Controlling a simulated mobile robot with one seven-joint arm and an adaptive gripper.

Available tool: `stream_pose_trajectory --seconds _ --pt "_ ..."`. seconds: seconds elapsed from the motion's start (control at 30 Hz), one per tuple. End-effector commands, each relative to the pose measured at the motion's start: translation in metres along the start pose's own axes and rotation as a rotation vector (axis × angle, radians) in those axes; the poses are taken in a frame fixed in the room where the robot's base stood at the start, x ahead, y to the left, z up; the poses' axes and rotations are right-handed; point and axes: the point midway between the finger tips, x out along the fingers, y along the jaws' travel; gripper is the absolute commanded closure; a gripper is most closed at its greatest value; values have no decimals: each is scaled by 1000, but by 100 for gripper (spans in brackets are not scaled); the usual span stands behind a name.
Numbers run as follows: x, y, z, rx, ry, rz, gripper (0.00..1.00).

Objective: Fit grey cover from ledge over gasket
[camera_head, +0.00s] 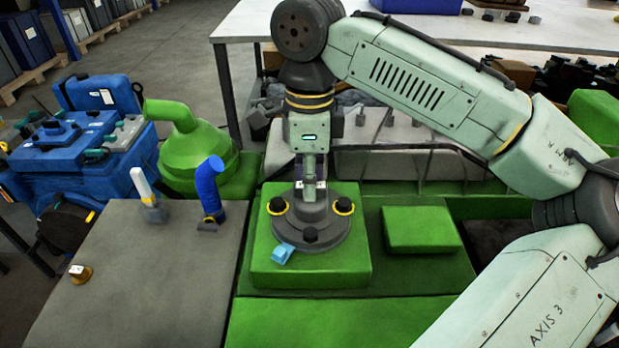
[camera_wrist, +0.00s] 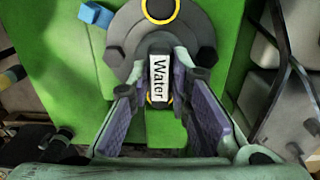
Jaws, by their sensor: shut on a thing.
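The grey cover (camera_head: 322,228) is a round dark grey flange with a raised middle and black knobs around its rim. It sits over the top of a square green block (camera_head: 350,262) and looks level; whether it touches all round I cannot tell. Yellow rings circle its left and right knobs; the front knob has none. My gripper (camera_head: 310,186) points straight down over its middle. In the wrist view my gripper (camera_wrist: 163,75) is shut on the cover's upright middle part, beside a white "Water" label (camera_wrist: 158,78). The gasket is not seen; the cover hides the block's face below it.
A light blue piece (camera_head: 284,253) lies at the cover's front left edge. A smaller green block (camera_head: 421,229) stands to the right.

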Motion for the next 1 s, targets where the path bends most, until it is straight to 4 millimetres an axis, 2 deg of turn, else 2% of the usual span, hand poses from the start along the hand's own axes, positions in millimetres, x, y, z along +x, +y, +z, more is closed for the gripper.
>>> stream_pose_trajectory --seconds 0.03,0.37,0.7,0.87,1.0 --pt "-1 0 0 0 0 -1 81" --pt "0 0 0 0 0 0 59" --pt "-1 0 0 0 1 1 58" --pt "-19 -1 0 0 0 -2 58" --pt "-49 -1 1 1 0 -3 58"
